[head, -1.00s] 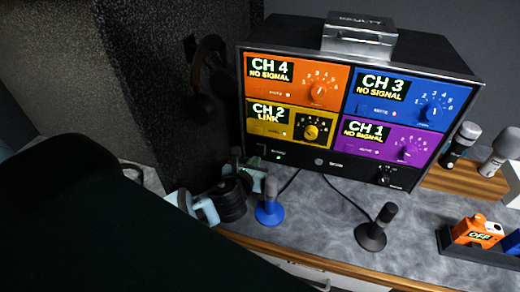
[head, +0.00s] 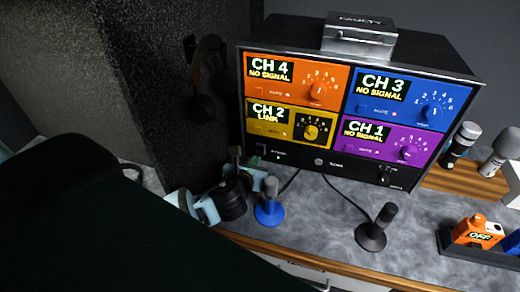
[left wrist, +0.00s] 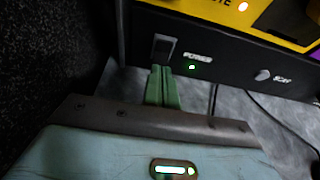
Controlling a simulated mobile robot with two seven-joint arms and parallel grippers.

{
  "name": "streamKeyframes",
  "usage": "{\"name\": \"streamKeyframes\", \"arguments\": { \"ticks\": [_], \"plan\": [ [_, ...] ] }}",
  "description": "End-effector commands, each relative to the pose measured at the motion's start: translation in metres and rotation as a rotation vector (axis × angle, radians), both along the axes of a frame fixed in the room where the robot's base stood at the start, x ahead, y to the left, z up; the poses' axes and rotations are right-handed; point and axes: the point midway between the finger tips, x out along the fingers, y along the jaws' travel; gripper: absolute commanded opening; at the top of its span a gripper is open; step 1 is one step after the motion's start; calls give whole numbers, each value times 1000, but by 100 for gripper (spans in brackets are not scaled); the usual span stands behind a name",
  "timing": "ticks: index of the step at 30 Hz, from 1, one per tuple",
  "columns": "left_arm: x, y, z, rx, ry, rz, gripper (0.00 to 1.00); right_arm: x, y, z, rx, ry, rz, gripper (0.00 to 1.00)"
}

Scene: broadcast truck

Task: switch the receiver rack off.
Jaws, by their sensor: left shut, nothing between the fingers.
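The receiver rack (head: 330,163) is a black box with four coloured channel panels; CH 2 reads LINK and the others read NO SIGNAL. In the left wrist view its lower front strip (left wrist: 235,72) shows a dark rocker switch (left wrist: 163,46) beside the word POWER and a lit green lamp (left wrist: 192,68). My left gripper (left wrist: 161,70) is shut and empty, its green fingertips just below the switch; I cannot tell whether they touch it. My right gripper is not in view.
A blue-based microphone (head: 270,208) and a black one (head: 375,230) stand on the grey counter (head: 320,215). Orange and blue packs sit in a black holder (head: 475,254) at right. A metal box (head: 360,35) lies on the rack. A dark wall (head: 160,90) rises at left.

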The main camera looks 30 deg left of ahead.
Motion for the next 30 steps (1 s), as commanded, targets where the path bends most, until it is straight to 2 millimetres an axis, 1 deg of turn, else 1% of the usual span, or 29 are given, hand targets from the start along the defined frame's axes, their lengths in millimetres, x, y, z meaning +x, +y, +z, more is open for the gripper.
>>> {"name": "streamKeyframes", "arguments": {
  "ticks": [30],
  "plan": [
    [12, 3, -5, 0, 1, 0, 0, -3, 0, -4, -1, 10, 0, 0]
  ]
}}
